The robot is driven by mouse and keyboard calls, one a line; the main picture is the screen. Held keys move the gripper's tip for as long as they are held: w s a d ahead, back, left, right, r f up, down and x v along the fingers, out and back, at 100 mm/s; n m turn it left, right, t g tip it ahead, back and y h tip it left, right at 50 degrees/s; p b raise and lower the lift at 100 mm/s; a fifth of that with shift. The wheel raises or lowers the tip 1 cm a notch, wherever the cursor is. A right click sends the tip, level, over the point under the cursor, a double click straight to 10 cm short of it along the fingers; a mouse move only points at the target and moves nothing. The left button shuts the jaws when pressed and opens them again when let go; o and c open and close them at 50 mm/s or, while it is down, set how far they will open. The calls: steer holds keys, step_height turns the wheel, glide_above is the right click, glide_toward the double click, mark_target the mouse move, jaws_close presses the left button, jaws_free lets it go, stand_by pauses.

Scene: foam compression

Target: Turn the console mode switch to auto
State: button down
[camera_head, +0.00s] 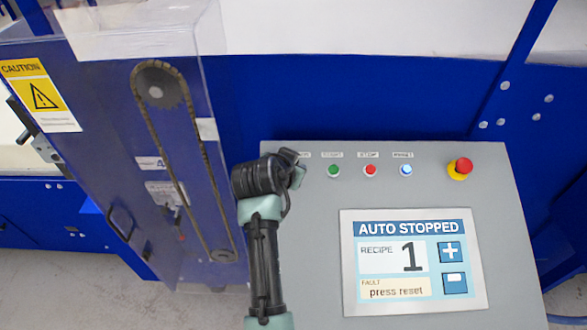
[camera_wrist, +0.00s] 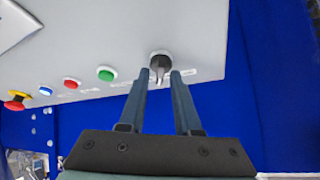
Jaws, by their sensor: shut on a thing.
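The mode switch (camera_wrist: 160,58) is a small black knob in a pale ring, seen at the upper middle of the wrist view. My gripper (camera_wrist: 163,80) has one finger on each side of the knob and is shut on it. In the head view my gripper (camera_head: 298,168) is at the upper left corner of the grey console (camera_head: 325,250) and hides the switch and part of its label. The console screen (camera_head: 412,262) reads "AUTO STOPPED", recipe 1, fault "press reset".
Right of the switch in the head view are a green button (camera_head: 334,171), a red button (camera_head: 370,170), a lit blue button (camera_head: 406,170) and a red emergency stop (camera_head: 461,168) on a yellow base. A clear-guarded chain drive (camera_head: 157,88) stands to the left.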

steer(key=shift+m+g+h+b, duration=0.75)
steer(key=shift+m+b, duration=0.55)
steer(key=shift+m, duration=0.7)
steer(key=c, duration=0.9)
jaws_free()
steer(key=shift+a, duration=0.1)
steer(key=b+v, duration=0.4)
steer(key=v, duration=0.8)
steer(key=shift+s+a+r, duration=0.2)
steer(key=shift+s+a, duration=0.05)
steer(key=shift+s, duration=0.05)
